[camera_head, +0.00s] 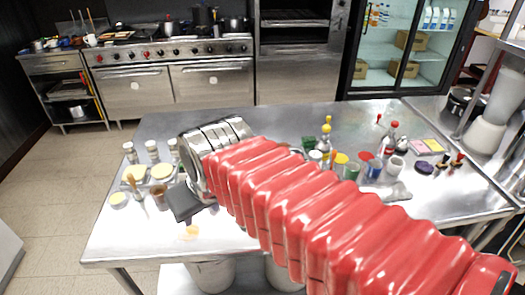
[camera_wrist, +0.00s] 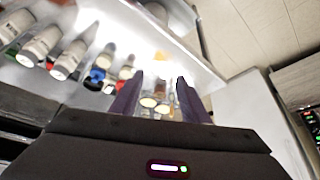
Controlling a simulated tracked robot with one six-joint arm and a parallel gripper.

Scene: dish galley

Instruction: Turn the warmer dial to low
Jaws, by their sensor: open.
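A chrome slotted appliance (camera_head: 222,132), like a toaster, stands on the steel table and may be the warmer. My red-sleeved arm covers part of its front and right side. I can make out no warmer dial in either view, so its setting cannot be told. My gripper (camera_head: 187,205) shows as a dark block just in front of the appliance, above the table's front left. In the wrist view, my gripper (camera_wrist: 158,84) has two dark fingers standing apart, with nothing clearly held between them.
The steel table (camera_head: 135,238) holds white-topped shakers (camera_head: 152,150) at left and several bottles and cups around a red-topped bottle (camera_head: 393,132) at right. A stove (camera_head: 170,70) and glass-door fridge (camera_head: 410,50) stand behind. A blender (camera_head: 495,110) is at far right.

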